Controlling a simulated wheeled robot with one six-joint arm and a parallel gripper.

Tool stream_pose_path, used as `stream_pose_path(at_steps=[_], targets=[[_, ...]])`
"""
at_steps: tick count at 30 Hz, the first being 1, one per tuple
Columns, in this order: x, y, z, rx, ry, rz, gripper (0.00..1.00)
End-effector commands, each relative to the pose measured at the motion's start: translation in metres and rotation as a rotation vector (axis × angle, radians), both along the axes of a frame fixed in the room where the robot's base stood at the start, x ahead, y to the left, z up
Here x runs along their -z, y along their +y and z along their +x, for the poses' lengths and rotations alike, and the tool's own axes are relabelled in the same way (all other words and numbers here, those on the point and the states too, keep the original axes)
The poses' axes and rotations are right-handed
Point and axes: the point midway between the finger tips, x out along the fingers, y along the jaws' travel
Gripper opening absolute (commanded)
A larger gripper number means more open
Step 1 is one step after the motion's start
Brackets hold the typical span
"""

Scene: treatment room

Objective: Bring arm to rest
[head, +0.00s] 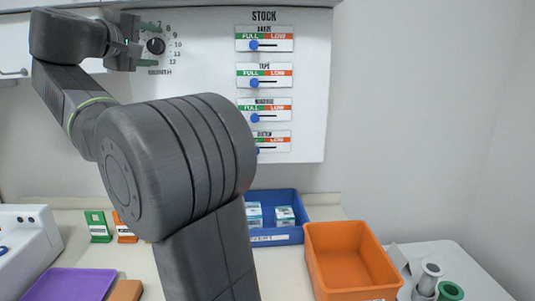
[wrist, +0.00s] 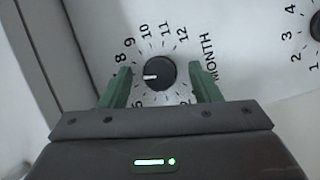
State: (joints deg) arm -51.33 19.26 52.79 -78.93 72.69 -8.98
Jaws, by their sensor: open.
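My gripper (head: 136,42) is raised at the upper left of the head view, in front of the white wall panel. In the wrist view my gripper (wrist: 160,92) has its two green fingers spread apart, with nothing held between them. A black month dial (wrist: 159,73) shows between and beyond the fingertips, its white mark pointing left, roughly towards 7. The same dial (head: 155,46) shows just right of the gripper in the head view. Whether the fingers touch the dial cannot be told. My arm hides part of the panel and counter.
The wall panel (head: 312,100) carries several stock sliders with blue knobs. On the counter are a blue bin (head: 279,238) with small boxes, an orange bin (head: 350,260), a purple tray (head: 70,284) and a white device (head: 25,245). A side table (head: 480,276) holds cylinders. The wall at right is clear.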

Motion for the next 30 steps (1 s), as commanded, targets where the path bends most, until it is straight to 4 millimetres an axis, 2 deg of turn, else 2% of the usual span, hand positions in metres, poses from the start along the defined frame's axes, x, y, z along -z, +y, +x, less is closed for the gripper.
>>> stream_pose_path(at_steps=[12, 18, 24, 30], targets=[[0.0066, -0.0011, 0.0002, 0.001, -0.03, -0.53, 0.57], [0.0061, -0.0019, 0.0, 0.001, -0.042, -0.737, 0.57], [0.0055, -0.0014, 0.0002, 0.0, -0.048, -0.842, 0.57], [0.0048, -0.0013, 0.0001, 0.0, -0.049, -0.86, 0.57]])
